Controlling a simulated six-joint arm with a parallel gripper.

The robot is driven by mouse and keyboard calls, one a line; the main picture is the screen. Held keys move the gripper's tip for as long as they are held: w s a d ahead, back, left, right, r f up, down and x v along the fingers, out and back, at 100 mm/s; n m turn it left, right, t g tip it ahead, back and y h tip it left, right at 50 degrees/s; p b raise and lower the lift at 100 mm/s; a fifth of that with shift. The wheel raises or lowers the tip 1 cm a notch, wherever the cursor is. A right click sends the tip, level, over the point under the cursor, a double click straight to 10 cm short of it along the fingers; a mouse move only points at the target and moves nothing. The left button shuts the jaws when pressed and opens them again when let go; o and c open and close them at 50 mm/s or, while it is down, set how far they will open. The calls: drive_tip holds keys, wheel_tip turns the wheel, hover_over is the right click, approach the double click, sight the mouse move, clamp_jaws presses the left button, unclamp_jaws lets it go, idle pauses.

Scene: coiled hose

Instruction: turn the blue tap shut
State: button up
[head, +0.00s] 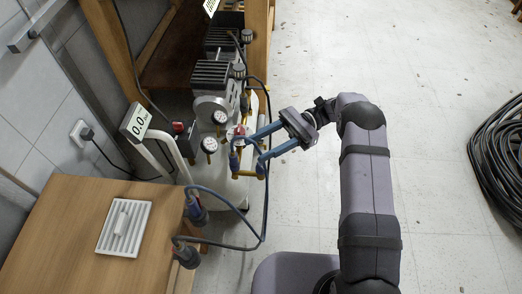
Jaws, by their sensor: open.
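My gripper (252,150) is open, with its two blue-grey fingers pointing left toward the brass fittings at the front of a compressor (212,110). A small blue part that looks like the blue tap (234,163) sits at the left end of the brass fitting (248,173), just below and left of the fingertips. Another dark blue piece is near the lower fingertip. The fingers partly cover this area, so I cannot tell whether they touch the tap or how its handle is turned.
Pressure gauges (211,144) and a display reading 0.0 (137,122) are close by. A coiled black hose (497,150) lies right. Floor between is clear.

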sight(261, 167)
drive_tip(key=d+f+m+t+y, duration=0.2)
drive_tip(key=d+m+t+y, duration=0.25)
drive_tip(key=d, duration=0.55)
drive_tip(key=s+a+f+m+t+h, duration=0.1)
drive_tip(key=a+f+m+t, duration=0.25)
drive_tip(key=f+t, duration=0.55)
drive_tip(key=shift+m+g, duration=0.25)
drive_tip(key=shift+m, duration=0.15)
drive_tip(key=shift+w+a+f+b, duration=0.1)
drive_tip(key=shift+w+a+b, duration=0.1)
drive_tip(key=shift+a, duration=0.95)
drive_tip(key=shift+w+a+r+b, duration=0.1)
drive_tip(key=shift+a+b, duration=0.1)
drive_tip(key=shift+a, duration=0.95)
drive_tip(key=shift+w+a+f+b, duration=0.1)
drive_tip(key=shift+w+a+b, duration=0.1)
drive_tip(key=shift+a, duration=0.95)
drive_tip(key=shift+c, duration=0.2)
drive_tip(key=c, duration=1)
